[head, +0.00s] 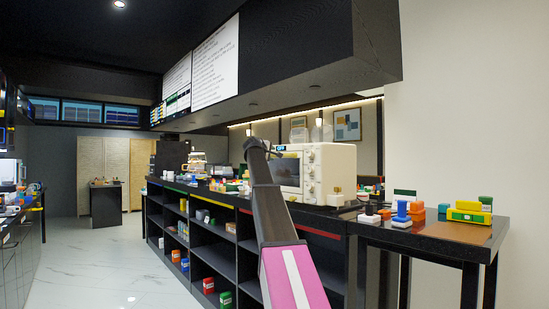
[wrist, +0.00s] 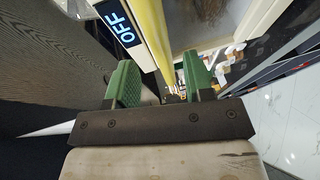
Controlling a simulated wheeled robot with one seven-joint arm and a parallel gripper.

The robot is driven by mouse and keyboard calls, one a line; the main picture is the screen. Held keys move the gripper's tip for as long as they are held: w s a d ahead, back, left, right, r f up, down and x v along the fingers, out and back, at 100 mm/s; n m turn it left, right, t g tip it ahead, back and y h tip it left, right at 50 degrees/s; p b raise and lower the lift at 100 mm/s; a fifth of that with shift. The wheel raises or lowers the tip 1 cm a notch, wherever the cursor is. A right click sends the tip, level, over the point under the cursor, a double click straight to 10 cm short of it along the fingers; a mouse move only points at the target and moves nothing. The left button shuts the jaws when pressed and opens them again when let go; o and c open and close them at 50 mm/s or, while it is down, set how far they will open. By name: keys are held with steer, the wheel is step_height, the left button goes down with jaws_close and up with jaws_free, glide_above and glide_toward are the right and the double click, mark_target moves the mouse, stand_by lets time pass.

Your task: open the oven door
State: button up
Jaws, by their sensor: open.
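The cream oven (head: 326,168) stands on the long counter in the head view, with knobs on its right side and a dark door window (head: 289,173) on its left. The door looks shut there. My arm reaches up to the oven's left side, and its end hides part of the front. In the wrist view my gripper (wrist: 162,82) has two green fingers, apart. A yellow strip on the oven (wrist: 156,40) runs down towards the gap between them. I cannot tell whether it lies between the fingertips or beyond them. An "OFF" display (wrist: 118,24) is close to the left finger.
The black counter has open shelves (head: 208,240) below, holding several small boxes. A dark side table (head: 430,240) with coloured blocks stands at the right. A black overhead canopy (head: 300,60) hangs above the counter. The pale marble floor (head: 110,270) at the left is clear.

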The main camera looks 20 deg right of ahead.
steer(key=x, duration=0.5)
steer(key=shift+f, duration=0.1)
jaws_close()
steer(key=shift+s+a+f+n+t+h, duration=1.3)
steer(key=shift+s+a+f+t+h, duration=0.75)
steer(key=shift+a+f, duration=3.6)
step_height(320, 180, down, 12)
steer(key=a+n+t, duration=0.1)
steer(key=a, duration=0.1)
steer(key=shift+s+a, duration=0.35)
steer(key=shift+s, duration=0.15)
steer(key=shift+h, duration=0.25)
